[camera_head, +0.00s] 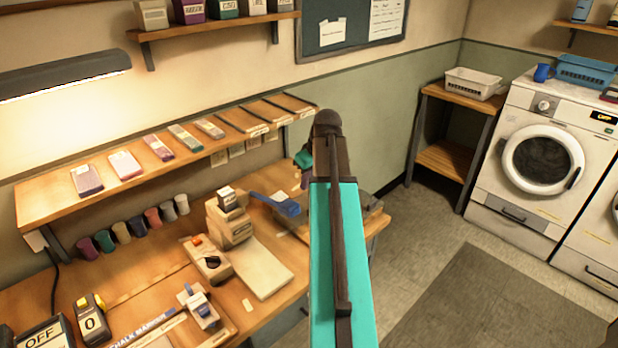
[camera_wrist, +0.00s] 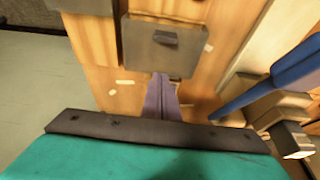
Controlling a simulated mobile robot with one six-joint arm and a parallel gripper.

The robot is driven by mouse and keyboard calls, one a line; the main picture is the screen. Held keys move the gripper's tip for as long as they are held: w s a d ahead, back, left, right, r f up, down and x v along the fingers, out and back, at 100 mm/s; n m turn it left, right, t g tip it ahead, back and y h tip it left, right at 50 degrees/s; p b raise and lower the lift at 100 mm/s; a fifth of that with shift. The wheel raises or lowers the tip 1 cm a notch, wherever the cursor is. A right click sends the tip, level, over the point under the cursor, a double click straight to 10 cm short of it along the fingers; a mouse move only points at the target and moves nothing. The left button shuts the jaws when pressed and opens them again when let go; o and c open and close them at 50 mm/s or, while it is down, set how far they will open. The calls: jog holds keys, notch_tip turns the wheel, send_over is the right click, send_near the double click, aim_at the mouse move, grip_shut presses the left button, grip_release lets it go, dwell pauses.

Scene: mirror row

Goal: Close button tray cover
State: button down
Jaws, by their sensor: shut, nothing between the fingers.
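My gripper (camera_wrist: 161,78) is shut and empty in the wrist view, its purple-grey fingers together over the wooden worktop. Just beyond its fingertips is a grey box-like piece (camera_wrist: 165,48) with a small dark tab, which looks like the button tray or its cover. I cannot tell whether the fingers touch it. In the head view a grey tray-like thing (camera_head: 370,206) lies at the right end of the bench, partly hidden behind my teal arm. My gripper (camera_head: 303,172) shows only in part there, left of the arm. The cover's angle is not clear.
A blue handled thing (camera_head: 276,203) lies close left of my arm; it also shows in the wrist view (camera_wrist: 270,85). A beige stacked device (camera_head: 230,222) and pale board (camera_head: 262,267) stand farther left. A shelf (camera_head: 130,190) runs above. Floor is clear at right.

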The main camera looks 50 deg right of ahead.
jog(key=p, duration=0.1)
send_over(303, 206)
notch_tip(303, 206, down, 6)
jog(key=shift+a+r, duration=0.1)
jog(key=shift+r, duration=0.1)
jog(key=shift+s+a+f+p, duration=0.1)
jog(key=shift+s+f+p, duration=0.25)
jog(key=shift+s+p, duration=0.35)
jog(key=shift+s, duration=1.2)
